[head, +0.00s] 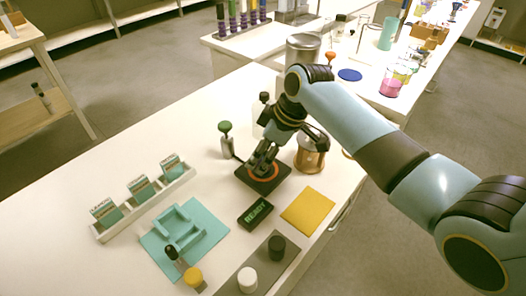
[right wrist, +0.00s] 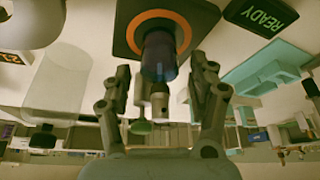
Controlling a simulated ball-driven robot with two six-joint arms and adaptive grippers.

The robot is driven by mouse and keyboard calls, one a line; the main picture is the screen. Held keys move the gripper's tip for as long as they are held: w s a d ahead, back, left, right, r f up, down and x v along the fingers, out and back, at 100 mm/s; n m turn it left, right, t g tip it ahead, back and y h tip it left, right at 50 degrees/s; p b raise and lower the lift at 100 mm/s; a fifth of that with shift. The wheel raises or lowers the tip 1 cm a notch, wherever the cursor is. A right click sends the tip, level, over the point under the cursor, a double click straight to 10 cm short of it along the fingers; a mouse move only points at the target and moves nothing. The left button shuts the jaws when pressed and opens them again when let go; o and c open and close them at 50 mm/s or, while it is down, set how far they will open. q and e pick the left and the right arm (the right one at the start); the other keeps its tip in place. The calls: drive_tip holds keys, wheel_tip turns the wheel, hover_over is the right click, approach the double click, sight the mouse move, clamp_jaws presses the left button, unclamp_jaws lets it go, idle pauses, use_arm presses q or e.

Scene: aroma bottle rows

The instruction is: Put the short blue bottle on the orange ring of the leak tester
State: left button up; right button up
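The leak tester is a dark square plate (head: 262,187) with an orange ring (head: 275,175), on the white table in the head view. The ring also shows at the top of the right wrist view (right wrist: 183,28). A short dark blue bottle (right wrist: 160,58) appears to stand upright on the ring; its base hides the ring's centre. My right gripper (head: 262,158) is low over the plate and hides most of the bottle in the head view. In the right wrist view its fingers (right wrist: 161,75) are spread, with gaps on both sides of the bottle. My left gripper is out of view.
A READY display (head: 256,213) and a yellow mat (head: 308,210) lie in front of the tester. A copper-coloured pot (head: 310,158) stands close right, a green-topped bottle (head: 226,140) left. A teal holder (head: 183,235) and a card rack (head: 145,205) are further left.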

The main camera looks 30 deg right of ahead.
drive_tip(key=p+v, duration=0.1)
drive_tip(key=v, duration=1.1)
drive_tip(key=shift+s+r, duration=0.1)
